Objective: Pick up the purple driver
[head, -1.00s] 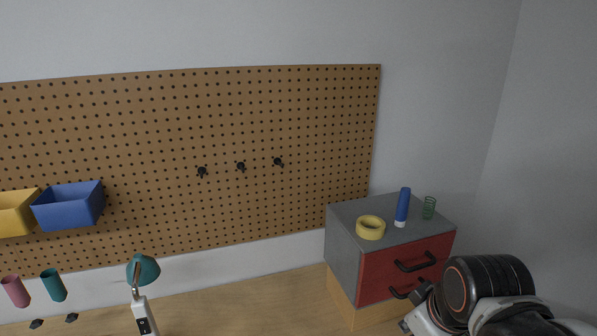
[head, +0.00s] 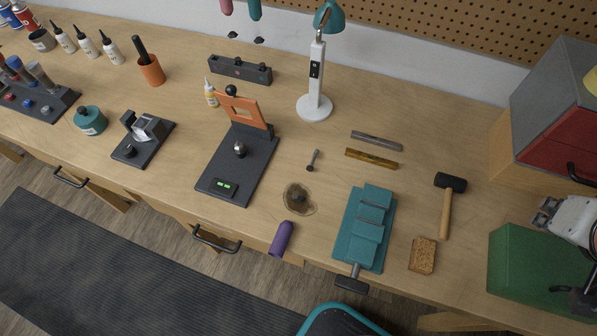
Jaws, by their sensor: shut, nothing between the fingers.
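The purple driver (head: 281,238) shows as a short purple cylinder at the front edge of the workbench. Its lower end reaches to or past the edge; no shaft can be made out. My gripper (head: 543,213) is at the far right, by the green box, well away from the driver. Its fingers are shut and hold nothing. The rest of my arm is cut off by the right picture edge.
A teal vise (head: 366,228) stands right of the driver, with a hammer (head: 446,207) beyond. A green box (head: 535,270) is at right. A teal-edged item (head: 343,318) is below the bench edge.

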